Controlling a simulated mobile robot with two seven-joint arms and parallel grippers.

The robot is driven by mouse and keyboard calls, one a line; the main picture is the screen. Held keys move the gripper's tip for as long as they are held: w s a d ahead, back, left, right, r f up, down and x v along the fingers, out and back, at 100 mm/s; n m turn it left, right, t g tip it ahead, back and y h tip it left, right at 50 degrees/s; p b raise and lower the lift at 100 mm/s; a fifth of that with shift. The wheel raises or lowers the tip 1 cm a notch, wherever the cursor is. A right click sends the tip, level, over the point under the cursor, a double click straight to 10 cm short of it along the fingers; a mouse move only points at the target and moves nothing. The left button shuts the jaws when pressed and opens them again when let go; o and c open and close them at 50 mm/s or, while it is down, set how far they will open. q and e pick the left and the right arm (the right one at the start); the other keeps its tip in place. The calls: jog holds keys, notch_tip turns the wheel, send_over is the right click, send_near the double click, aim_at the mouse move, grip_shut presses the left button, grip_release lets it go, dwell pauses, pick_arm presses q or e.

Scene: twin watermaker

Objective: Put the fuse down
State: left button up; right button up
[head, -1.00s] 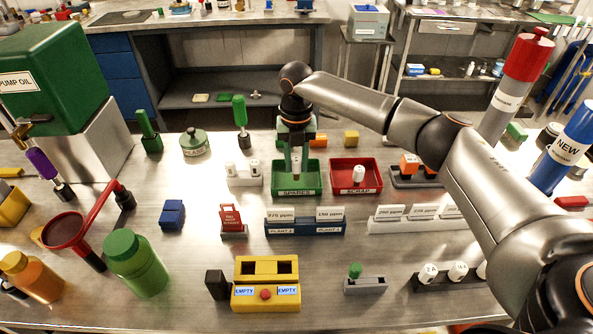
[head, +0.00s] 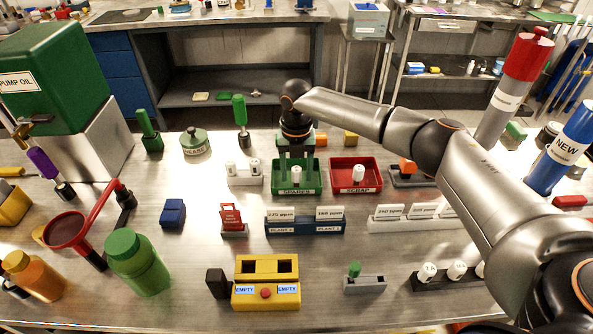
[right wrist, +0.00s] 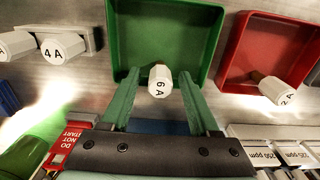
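The white fuse marked 6 A (right wrist: 160,82) is in the green SPARES tray (right wrist: 150,30), near its front wall. It also shows as a small white piece in the head view (head: 297,173). My right gripper (head: 296,178) is over this tray, pointing down. In the right wrist view its two green fingers (right wrist: 160,90) are spread wide, one on each side of the fuse, with gaps between. It is open and holds nothing. My left gripper is not in view.
Right of the green tray is a red SCRAP tray (head: 356,187) with a white fuse marked 2 A (right wrist: 272,88). To the left stands a holder (head: 243,180) with white fuses, one marked 4 A. A two-label rack (head: 304,228) stands in front.

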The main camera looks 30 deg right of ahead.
aim_at(296, 169)
notch_tip(296, 169, up, 12)
jog(key=shift+r+b, duration=0.2)
jog(key=shift+b, duration=0.1)
dwell(0.3)
dwell(2.0)
